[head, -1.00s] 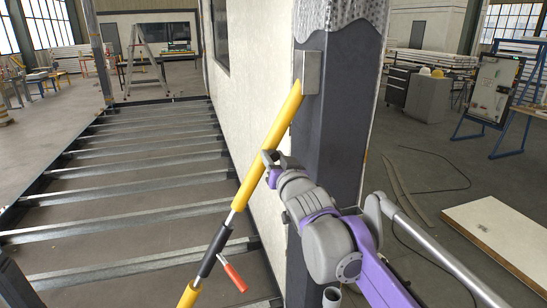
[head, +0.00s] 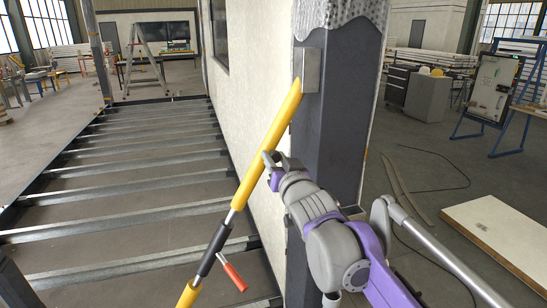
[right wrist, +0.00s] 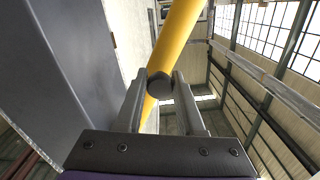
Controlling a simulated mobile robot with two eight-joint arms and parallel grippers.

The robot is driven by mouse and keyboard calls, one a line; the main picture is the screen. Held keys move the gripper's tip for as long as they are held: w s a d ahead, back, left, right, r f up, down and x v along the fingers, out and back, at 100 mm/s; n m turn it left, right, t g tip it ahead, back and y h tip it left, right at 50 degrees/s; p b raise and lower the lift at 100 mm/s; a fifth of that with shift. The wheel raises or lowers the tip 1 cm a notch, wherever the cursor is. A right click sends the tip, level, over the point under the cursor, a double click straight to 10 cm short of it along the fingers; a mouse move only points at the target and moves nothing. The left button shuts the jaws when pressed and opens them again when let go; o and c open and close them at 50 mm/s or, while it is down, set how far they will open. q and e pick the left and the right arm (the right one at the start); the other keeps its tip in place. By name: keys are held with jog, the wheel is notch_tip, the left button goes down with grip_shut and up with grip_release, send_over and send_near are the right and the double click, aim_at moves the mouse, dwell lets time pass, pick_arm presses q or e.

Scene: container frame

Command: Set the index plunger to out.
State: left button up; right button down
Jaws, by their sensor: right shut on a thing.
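A yellow telescopic brace (head: 266,140) slants from a bracket on the dark post down to the lower left. In the right wrist view the yellow tube (right wrist: 178,42) carries a dark round knob, which looks like the index plunger (right wrist: 160,83). My right gripper (head: 272,166) is at the brace's upper tube. In the right wrist view its two fingers (right wrist: 160,92) are shut on the knob, one on each side. The knob is hidden in the head view. How far the plunger is pulled out cannot be told. My left gripper is not in view.
The dark post (head: 336,130) and pale wall panel (head: 235,100) stand close behind the gripper. A red-handled lever (head: 232,272) sticks out from the brace's lower part. Steel floor joists (head: 130,211) lie to the left. A board (head: 500,235) lies at the right.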

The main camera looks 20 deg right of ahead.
jog(key=c, duration=0.5)
grip_release()
jog(key=shift+s, duration=0.1)
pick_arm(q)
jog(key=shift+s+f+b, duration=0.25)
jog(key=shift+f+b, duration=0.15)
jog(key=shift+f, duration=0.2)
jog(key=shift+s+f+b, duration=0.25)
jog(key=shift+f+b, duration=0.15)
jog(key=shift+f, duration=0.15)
pick_arm(e)
jog(key=s, duration=1.1)
jog(key=shift+d, duration=0.2)
jog(key=shift+w, duration=0.1)
